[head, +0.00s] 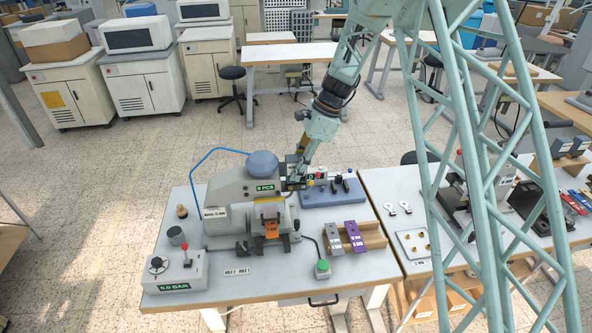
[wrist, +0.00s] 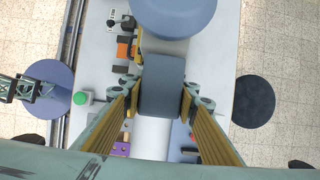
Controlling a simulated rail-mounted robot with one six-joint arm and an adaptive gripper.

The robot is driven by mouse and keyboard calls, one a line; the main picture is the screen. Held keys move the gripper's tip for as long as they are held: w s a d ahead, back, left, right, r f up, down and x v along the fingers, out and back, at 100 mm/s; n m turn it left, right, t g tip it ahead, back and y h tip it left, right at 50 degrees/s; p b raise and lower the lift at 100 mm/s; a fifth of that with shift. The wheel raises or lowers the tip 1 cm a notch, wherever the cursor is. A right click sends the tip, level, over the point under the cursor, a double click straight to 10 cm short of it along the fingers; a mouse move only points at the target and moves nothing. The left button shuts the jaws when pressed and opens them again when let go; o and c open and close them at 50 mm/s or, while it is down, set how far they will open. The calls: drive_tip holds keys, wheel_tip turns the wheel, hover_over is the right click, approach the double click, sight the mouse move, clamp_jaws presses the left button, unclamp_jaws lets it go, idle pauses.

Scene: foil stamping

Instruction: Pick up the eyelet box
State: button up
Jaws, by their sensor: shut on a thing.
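My gripper (head: 297,178) is at the back right of the grey stamping machine (head: 232,200), just beside its blue-grey round top. In the wrist view, my gripper's yellow-padded fingers (wrist: 163,95) stand on either side of a dark grey-blue box (wrist: 162,78), which I take to be the eyelet box. The fingers close on its two sides. In the head view the box is mostly hidden by my gripper and the machine. I cannot tell whether it is clear of the surface below.
A blue tray (head: 318,197) with small knobbed tools lies right of the machine. A wooden rack (head: 368,236) with grey and purple pieces, a green button (head: 322,268) and a pressure box (head: 174,274) stand near the front. A second table (head: 385,190) adjoins at the right.

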drive_tip(key=shift+r, duration=4.9)
drive_tip(key=shift+r+p, duration=1.05)
drive_tip(key=shift+r, duration=0.65)
drive_tip(key=shift+r+p, duration=1)
drive_tip(key=shift+r, duration=0.35)
drive_tip(key=shift+f, duration=0.1)
drive_tip(key=s+d+f+n+g+h+b, duration=0.1)
drive_tip(key=d+f+n+b, duration=0.5)
drive_tip(key=d, duration=0.6)
drive_tip(key=s+d+f+n+g+h+b, duration=0.1)
drive_tip(key=d+f+n+g+h+b, duration=0.1)
drive_tip(key=d+f+n+b, duration=0.4)
drive_tip(key=shift+d+f+n+g+b, duration=0.3)
drive_tip(key=shift+d+f+b, duration=2.5)
drive_tip(key=shift+b, duration=0.5)
drive_tip(key=shift+d+r, duration=0.1)
